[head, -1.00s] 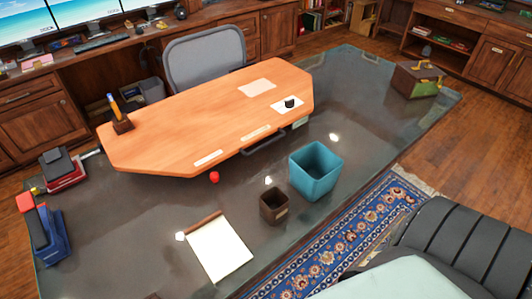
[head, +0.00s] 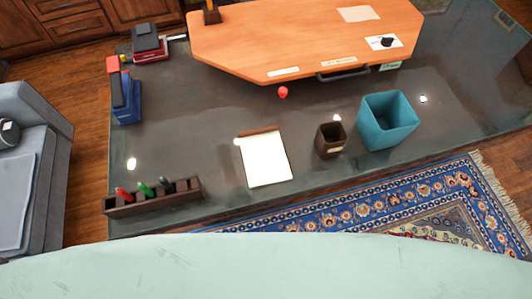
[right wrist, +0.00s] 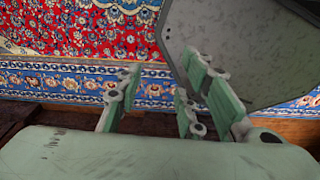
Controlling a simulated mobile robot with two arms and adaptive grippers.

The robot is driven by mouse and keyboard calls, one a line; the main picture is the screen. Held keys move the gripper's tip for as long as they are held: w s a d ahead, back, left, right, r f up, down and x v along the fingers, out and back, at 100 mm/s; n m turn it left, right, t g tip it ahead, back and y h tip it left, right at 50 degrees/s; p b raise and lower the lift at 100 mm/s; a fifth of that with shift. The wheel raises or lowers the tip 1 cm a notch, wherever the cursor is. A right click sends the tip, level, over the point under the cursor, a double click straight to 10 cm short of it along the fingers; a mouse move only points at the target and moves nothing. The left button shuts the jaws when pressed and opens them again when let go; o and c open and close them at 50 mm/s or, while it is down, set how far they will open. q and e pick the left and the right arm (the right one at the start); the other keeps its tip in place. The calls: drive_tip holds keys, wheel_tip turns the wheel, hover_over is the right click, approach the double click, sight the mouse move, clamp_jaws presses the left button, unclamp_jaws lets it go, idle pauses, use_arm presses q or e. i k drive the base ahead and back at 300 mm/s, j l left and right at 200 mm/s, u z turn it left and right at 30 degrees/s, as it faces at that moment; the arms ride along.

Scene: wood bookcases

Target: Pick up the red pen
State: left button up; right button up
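A red pen (head: 122,194) stands in the left end of a long dark brown holder (head: 150,202). The holder lies along the near left edge of the glass-topped desk (head: 220,110) in the head view. A green pen (head: 146,189) and a black item (head: 168,187) stand beside the red pen. My right gripper (right wrist: 158,88) shows in the right wrist view with its fingers apart and nothing between them, above the patterned rug. The red pen is not in that view. My left gripper is not in view.
A white notepad (head: 266,160), a brown cup (head: 330,140) and a teal bin (head: 388,121) stand on the desk. An orange raised board (head: 300,40) lies behind them. A grey sofa (head: 30,160) is at left. Rug (head: 340,213) and wood floor are in front.

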sight(121, 192)
drive_tip(key=u, duration=1.5)
drive_tip(key=j+z, duration=0.7)
drive_tip(key=z, duration=0.2)
drive_tip(key=j+z, duration=0.5)
drive_tip(key=l, duration=0.1)
